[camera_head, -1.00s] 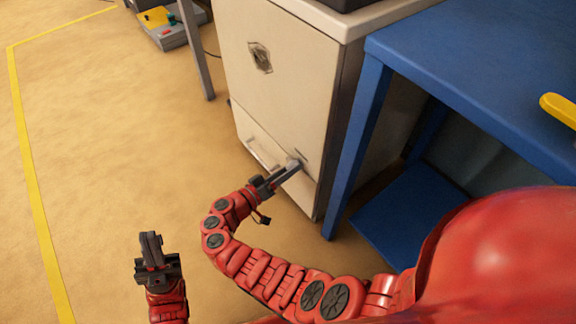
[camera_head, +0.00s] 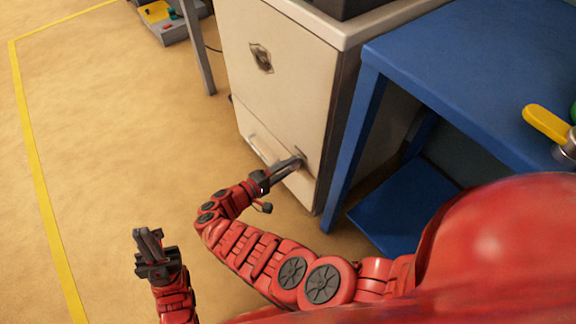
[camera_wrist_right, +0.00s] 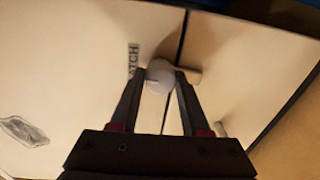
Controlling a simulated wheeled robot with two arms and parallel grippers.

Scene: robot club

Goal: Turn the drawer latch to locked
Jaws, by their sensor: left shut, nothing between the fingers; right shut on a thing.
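The drawer latch shows in the right wrist view as a round pale knob (camera_wrist_right: 160,77) with a short lever (camera_wrist_right: 191,76). The lever reaches across the dark seam onto the panel at right. My right gripper (camera_head: 297,163) is shut on the latch, its fingers on either side of the knob. In the head view the gripper hides most of the latch. The low drawer (camera_head: 300,185) of the white cabinet looks closed. My left gripper (camera_head: 147,236) is shut and empty, over the floor, away from the cabinet.
The drawer's bar handle (camera_head: 262,150) is left of the latch. A partly readable label (camera_wrist_right: 133,61) sits beside the knob. A blue table (camera_head: 455,70) with a yellow-handled tool (camera_head: 546,123) stands close at right.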

